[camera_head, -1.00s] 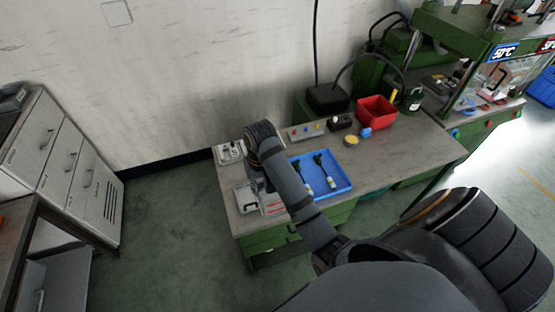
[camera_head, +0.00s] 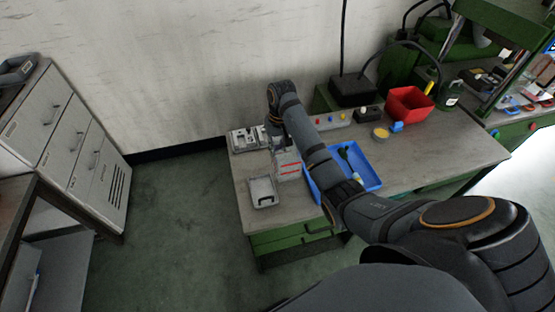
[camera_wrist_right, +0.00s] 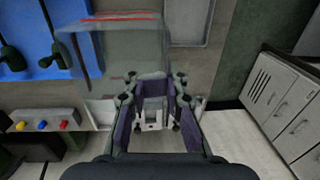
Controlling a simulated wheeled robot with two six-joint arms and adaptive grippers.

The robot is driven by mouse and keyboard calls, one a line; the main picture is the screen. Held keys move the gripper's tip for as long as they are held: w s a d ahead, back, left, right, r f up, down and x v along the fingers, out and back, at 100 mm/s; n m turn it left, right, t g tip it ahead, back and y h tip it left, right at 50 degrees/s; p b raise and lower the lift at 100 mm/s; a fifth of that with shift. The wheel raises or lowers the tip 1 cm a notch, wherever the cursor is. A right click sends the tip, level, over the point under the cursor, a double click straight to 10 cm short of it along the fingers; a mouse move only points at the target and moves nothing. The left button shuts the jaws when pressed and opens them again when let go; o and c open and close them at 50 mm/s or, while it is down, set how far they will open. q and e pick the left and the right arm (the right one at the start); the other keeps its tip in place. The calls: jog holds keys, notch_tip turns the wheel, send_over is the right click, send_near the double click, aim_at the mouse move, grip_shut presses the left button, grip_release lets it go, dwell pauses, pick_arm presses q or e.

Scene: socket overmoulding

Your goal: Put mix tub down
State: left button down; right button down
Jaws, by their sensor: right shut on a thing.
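My right gripper (camera_head: 277,146) is shut on the mix tub (camera_head: 288,166), a clear, see-through tub with red lines. It hangs over the left part of the workbench, between a small metal tray and a blue tray. In the right wrist view the gripper's fingers (camera_wrist_right: 152,90) hold the tub (camera_wrist_right: 112,48) near its edge. Whether the tub's underside touches the bench cannot be told. My left gripper is not in view.
The metal tray (camera_head: 263,201) lies at the bench's front left. A white fixture (camera_head: 246,138) stands at the back left. The blue tray (camera_head: 369,174) with dark-handled tools is right of the tub. A red bin (camera_head: 409,105) stands further right.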

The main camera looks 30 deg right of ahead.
jog(key=f, duration=0.1)
jog(key=f+p, duration=0.1)
jog(key=w+d+f, duration=0.1)
jog(key=f, duration=0.1)
jog(key=shift+f, duration=0.3)
jog(key=c, duration=1.3)
grip_release()
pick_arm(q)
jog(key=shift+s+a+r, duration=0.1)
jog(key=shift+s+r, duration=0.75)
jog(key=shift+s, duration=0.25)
pick_arm(e)
jog(key=shift+o, duration=0.2)
